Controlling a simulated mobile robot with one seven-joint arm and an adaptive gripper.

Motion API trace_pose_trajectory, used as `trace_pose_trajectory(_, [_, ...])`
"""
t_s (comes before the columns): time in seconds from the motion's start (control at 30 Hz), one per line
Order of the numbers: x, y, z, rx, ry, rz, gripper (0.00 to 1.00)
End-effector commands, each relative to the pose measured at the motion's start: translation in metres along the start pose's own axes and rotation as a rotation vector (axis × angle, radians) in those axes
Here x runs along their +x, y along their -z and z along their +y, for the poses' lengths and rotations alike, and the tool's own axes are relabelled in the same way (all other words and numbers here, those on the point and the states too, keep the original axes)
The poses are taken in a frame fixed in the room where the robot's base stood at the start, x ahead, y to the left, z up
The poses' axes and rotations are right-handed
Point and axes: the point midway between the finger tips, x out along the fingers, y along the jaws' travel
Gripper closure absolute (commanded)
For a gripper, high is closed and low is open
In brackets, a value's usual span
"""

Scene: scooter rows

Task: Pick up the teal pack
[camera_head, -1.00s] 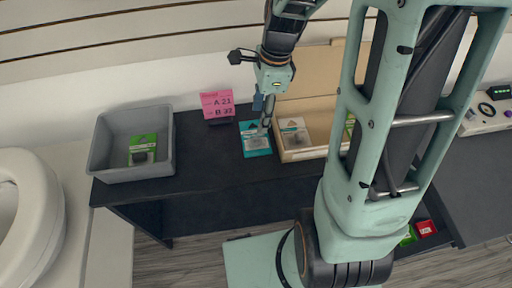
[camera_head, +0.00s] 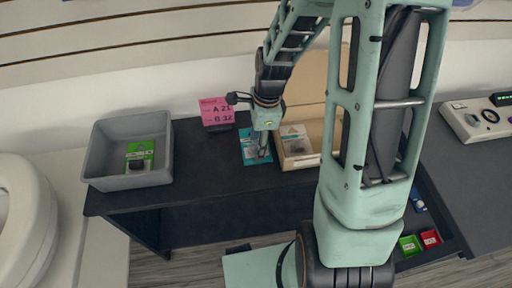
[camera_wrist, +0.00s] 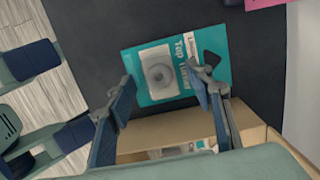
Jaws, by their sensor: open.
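The teal pack (camera_head: 249,148) lies flat on the dark table, just left of the cardboard box. In the wrist view the teal pack (camera_wrist: 165,68) shows a grey panel with a round part and white lettering. My gripper (camera_head: 263,155) is over the pack's right side in the head view and partly hides it. In the wrist view my gripper (camera_wrist: 165,95) is open, with its two fingers spread at the pack's near edge. The right finger overlaps the pack's corner in the picture. I cannot tell whether it touches.
An open cardboard box (camera_head: 300,163) with a pack inside stands right beside the teal pack. A pink sign (camera_head: 216,111) stands behind, to the left. A grey bin (camera_head: 128,181) with a green pack (camera_head: 140,153) is at the table's left. Table between is clear.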

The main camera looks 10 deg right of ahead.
Motion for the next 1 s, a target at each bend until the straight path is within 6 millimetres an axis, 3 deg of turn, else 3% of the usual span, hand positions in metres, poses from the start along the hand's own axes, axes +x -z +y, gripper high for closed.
trace_pose_trajectory(0.27, [0.0025,-0.0001,0.0002,0.0,0.0,0.0,0.53])
trace_pose_trajectory(0.7, [0.0022,-0.0002,0.0001,0.0,0.0,0.0,1.0])
trace_pose_trajectory(1.0, [-0.0008,0.0001,-0.0004,0.0,0.0,0.0,1.0])
